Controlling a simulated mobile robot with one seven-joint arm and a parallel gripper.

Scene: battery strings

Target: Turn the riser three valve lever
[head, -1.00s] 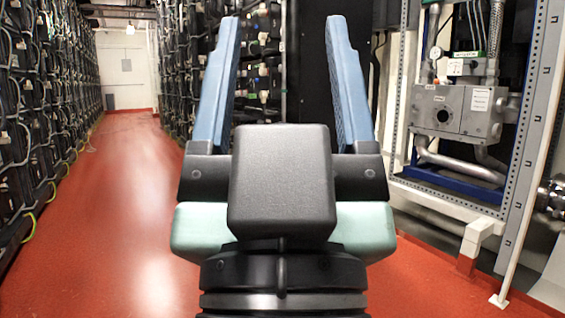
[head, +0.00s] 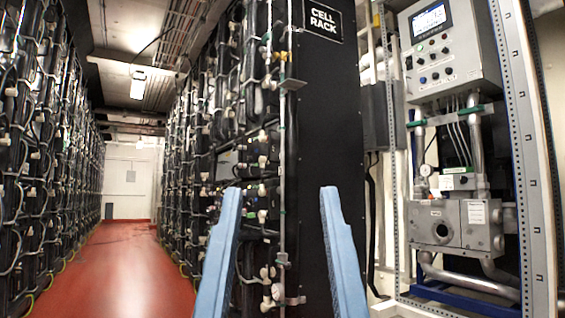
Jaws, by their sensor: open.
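My gripper (head: 280,195) shows at the bottom centre of the head view. Its two blue fingers stand upright and wide apart, with nothing between them. Behind them, a thin vertical riser pipe (head: 283,150) runs along the near edge of the black cell rack, with small pale fittings (head: 277,292) low on it. Small valve-like fittings and a green piece show along this edge. I cannot tell which is the riser three lever, as no riser number is readable. The fingers hide part of the lower rack.
A black panel marked CELL RACK (head: 322,22) stands at centre right. To its right are a grey control box (head: 448,50) and a metal valve block (head: 452,222) in a frame. Another cabled rack (head: 38,150) lines the left. The red floor aisle (head: 112,270) between is clear.

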